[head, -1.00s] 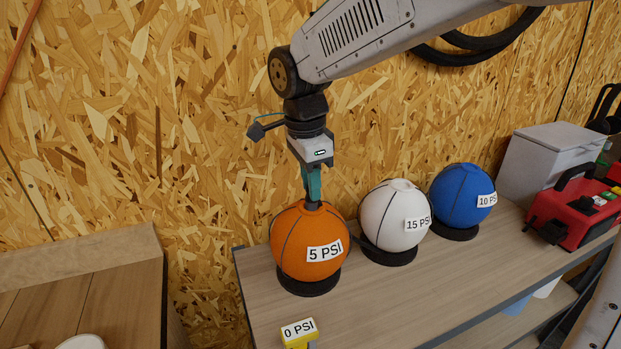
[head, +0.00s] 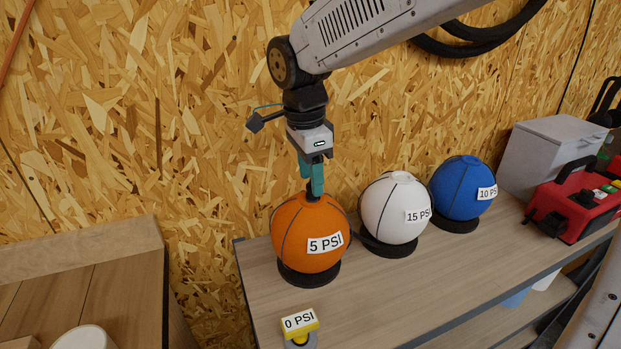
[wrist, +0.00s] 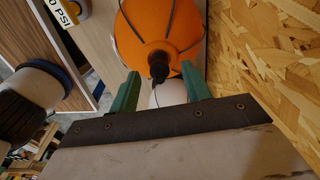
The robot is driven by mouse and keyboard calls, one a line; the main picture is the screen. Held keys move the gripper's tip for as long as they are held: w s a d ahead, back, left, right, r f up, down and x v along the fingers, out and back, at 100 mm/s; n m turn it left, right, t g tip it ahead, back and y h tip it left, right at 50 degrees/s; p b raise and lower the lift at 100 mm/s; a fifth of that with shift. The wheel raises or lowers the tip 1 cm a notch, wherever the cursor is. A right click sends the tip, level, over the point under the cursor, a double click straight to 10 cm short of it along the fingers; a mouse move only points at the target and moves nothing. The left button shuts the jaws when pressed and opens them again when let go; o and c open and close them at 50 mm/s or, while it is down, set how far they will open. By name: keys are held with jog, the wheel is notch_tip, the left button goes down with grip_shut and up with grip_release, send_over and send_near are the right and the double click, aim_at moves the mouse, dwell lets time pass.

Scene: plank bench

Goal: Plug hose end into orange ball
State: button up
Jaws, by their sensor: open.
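The orange ball (head: 295,251) with a 5 PSI label sits on a black ring stand on the bench; it also shows in the wrist view (wrist: 135,38). A black hose end (wrist: 158,68) stands at the top of the ball, at its opening; how deep it sits cannot be told. My gripper (head: 314,190) is above the ball with green fingers. In the wrist view my gripper (wrist: 160,84) is open, with one finger on each side of the hose end and clear gaps between.
The white 15 PSI ball (head: 391,219) and blue 10 PSI ball (head: 456,195) stand to the right. A yellow 0 PSI gauge (head: 301,324) is at the front. A red machine (head: 571,212) and grey box (head: 546,165) are farther right. The chipboard wall (head: 200,130) is close behind.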

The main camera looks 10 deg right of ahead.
aim_at(309, 186)
jog(key=r, duration=0.6)
jog(key=shift+s+a+r, duration=0.1)
jog(key=shift+a+r, duration=0.2)
jog(key=shift+n, duration=0.5)
jog(key=shift+s+f+n, duration=0.15)
jog(key=shift+f+n, duration=0.2)
jog(key=shift+n, duration=0.55)
jog(key=s+d+f+n, duration=0.2)
jog(key=s+d+n, duration=0.4)
jog(key=s, duration=0.6)
jog(key=s+d+f+n+t+y, duration=0.1)
jog(key=s+d+f+n, duration=0.2)
jog(key=s+d+n, duration=0.4)
jog(key=s+d, duration=0.4)
jog(key=s, duration=0.1)
jog(key=shift+d+f, duration=0.2)
jog(key=shift+d, duration=0.1)
